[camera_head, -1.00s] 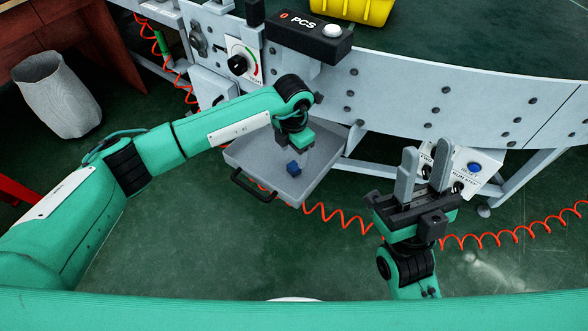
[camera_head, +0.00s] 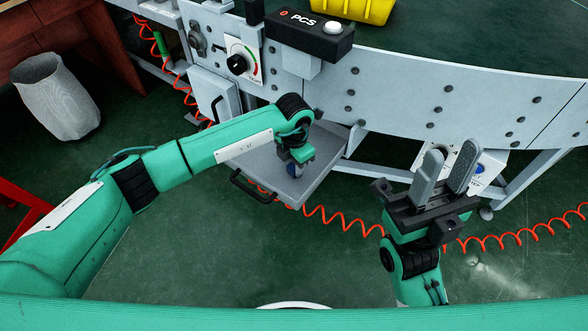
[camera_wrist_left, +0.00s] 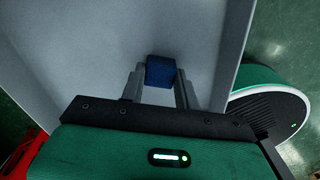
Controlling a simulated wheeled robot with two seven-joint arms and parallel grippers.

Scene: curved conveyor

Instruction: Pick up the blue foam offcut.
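The blue foam offcut (camera_head: 293,169) is a small block in the grey tray (camera_head: 322,180). In the left wrist view the offcut (camera_wrist_left: 161,71) lies between the fingertips of my left gripper (camera_wrist_left: 159,78), with a finger on each side. The fingers look open around it, and a firm grip does not show. In the head view my left gripper (camera_head: 295,160) points down over the tray and partly hides the offcut. My right gripper (camera_head: 446,170) is open and empty, pointing up to the right of the tray.
The conveyor side (camera_head: 400,95) runs behind the tray, with a PCS counter box (camera_head: 310,35) and a dial panel (camera_head: 240,62) on it. A red coiled cable (camera_head: 340,222) hangs below. A pale bin (camera_head: 57,98) stands at left. The floor in front is clear.

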